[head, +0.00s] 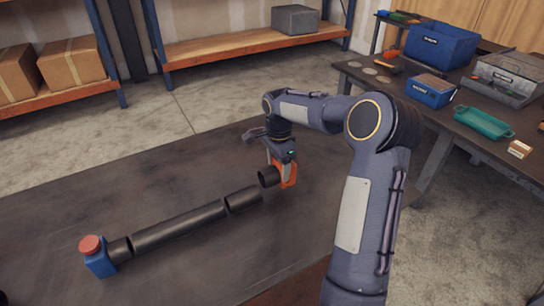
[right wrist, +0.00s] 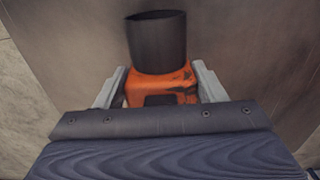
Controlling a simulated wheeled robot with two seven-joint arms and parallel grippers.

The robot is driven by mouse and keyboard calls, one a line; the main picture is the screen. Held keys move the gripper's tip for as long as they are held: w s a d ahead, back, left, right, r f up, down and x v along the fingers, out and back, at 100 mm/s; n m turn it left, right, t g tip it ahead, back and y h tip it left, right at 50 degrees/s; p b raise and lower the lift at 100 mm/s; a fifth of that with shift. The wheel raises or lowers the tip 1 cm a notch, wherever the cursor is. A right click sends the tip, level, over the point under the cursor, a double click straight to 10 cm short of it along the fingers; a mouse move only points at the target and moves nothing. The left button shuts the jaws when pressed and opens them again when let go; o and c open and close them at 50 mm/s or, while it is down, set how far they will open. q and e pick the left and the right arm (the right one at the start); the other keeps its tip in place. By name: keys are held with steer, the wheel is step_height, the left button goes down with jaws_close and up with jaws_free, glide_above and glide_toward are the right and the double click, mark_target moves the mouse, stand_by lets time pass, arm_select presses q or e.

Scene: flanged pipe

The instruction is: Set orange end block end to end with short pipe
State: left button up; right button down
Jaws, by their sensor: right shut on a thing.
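My right gripper (head: 281,170) is shut on the orange end block (head: 289,174) at the right end of a row of dark pipe pieces. In the right wrist view the orange end block (right wrist: 160,90) sits between the two grey fingers, with its black collar (right wrist: 157,42) pointing away. In the head view the collar (head: 268,177) faces left toward the short pipe (head: 243,200), close to its right end. I cannot tell whether they touch. The long pipe (head: 180,227) lies left of the short pipe. My left gripper is not in view.
A blue block with a red cap (head: 99,262) and black collar stands at the row's left end. The dark table (head: 130,195) is otherwise clear around the row. A side bench at right holds blue bins (head: 445,45) and a teal tray (head: 483,123). Shelves stand behind.

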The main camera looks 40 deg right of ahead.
mark_target(280, 175)
steer(key=shift+s+d+f, duration=0.15)
steer(key=shift+s, duration=0.05)
step_height(280, 175, down, 2)
steer(key=shift+s+f, duration=0.1)
steer(key=shift+s, duration=0.05)
steer(key=shift+f, duration=0.6)
steer(key=shift+f, duration=0.1)
steer(key=shift+c, duration=1.6)
jaws_free()
steer(key=shift+f, duration=0.1)
